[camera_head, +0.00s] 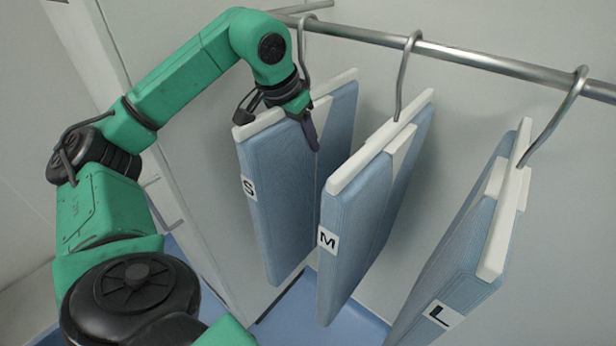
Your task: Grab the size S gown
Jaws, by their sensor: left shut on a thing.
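The size S gown (277,200) is a blue folded block on a white hanger, with an "S" label on its near edge. It hangs leftmost on the metal rail. My left gripper (312,140) is at the top of the S gown, shut on it near the hanger. One dark finger shows on the side facing the M gown; the grip itself is mostly hidden by my arm. My right gripper is not in view.
The size M gown (350,235) hangs close to the right of the S gown. The size L gown (452,265) hangs further right. The metal rail (455,53) runs across the top. A pale wall stands behind.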

